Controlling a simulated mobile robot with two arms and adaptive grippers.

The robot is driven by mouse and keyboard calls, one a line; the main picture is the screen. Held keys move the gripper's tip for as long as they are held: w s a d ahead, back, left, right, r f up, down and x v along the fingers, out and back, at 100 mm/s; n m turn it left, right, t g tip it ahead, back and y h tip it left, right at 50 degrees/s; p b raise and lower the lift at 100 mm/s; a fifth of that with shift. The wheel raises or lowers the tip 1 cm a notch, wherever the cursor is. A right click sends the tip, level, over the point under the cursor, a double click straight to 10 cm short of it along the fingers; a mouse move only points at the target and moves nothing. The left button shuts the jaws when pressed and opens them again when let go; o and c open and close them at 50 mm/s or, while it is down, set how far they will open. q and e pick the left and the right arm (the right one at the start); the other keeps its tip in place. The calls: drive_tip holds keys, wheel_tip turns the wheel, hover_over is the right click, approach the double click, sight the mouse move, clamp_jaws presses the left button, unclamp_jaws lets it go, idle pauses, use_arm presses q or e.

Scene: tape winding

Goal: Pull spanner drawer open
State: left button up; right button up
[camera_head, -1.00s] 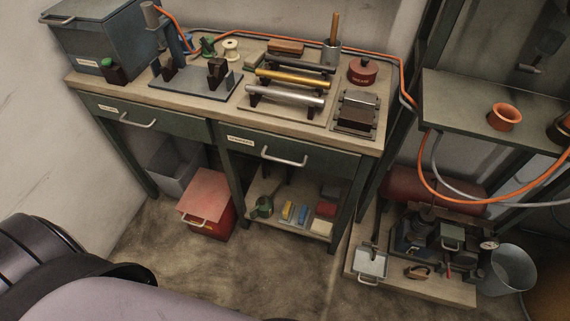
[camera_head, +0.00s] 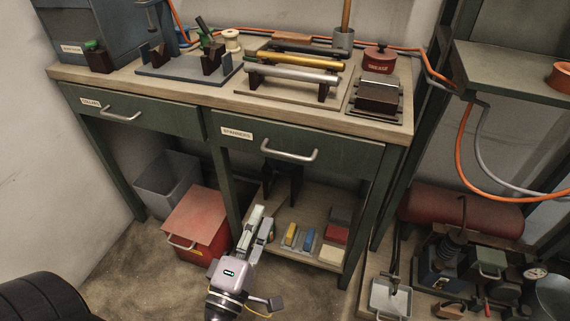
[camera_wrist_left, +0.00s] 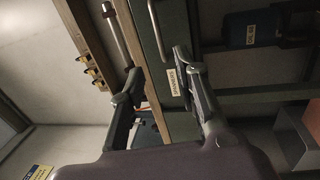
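The spanner drawer (camera_head: 340,152) is the right-hand green drawer under the workbench, with a white "SPANNERS" label and a metal bar handle (camera_head: 290,153). It looks shut. My left gripper (camera_head: 262,215) is below and left of the handle, in front of the lower shelf, and does not touch the drawer. In the left wrist view my left gripper (camera_wrist_left: 157,70) is open and empty, its fingers apart. The drawer front (camera_wrist_left: 146,45), its label (camera_wrist_left: 173,82) and the handle (camera_wrist_left: 155,25) show beyond the fingers. My right gripper is not in view.
A second labelled drawer (camera_head: 150,115) is to the left. A red box (camera_head: 197,220) and a grey bin (camera_head: 167,185) stand on the floor below it. The lower shelf (camera_head: 325,200) holds coloured blocks. A compressor (camera_head: 455,265) stands at the right.

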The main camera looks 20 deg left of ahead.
use_arm(q)
drive_tip(key=p, duration=0.3)
approach(285, 155)
drive_tip(key=w, duration=0.2)
drive_tip(key=shift+w+a+r+p, duration=0.15)
drive_tip(key=shift+w+r+p, duration=0.1)
drive_tip(key=shift+w, duration=1.15)
drive_tip(key=shift+w+a+r+p, duration=0.15)
drive_tip(key=shift+w+r+p, duration=0.1)
drive_tip(key=shift+w, duration=1.15)
drive_tip(key=shift+w+a+r+p, duration=0.15)
drive_tip(key=shift+w+r+p, duration=0.1)
drive_tip(key=shift+w, duration=1.15)
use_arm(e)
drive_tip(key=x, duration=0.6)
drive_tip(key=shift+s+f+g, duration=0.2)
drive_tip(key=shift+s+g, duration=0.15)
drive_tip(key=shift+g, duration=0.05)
use_arm(q)
drive_tip(key=shift+c, duration=0.2)
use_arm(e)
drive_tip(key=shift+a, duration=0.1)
use_arm(q)
clamp_jaws()
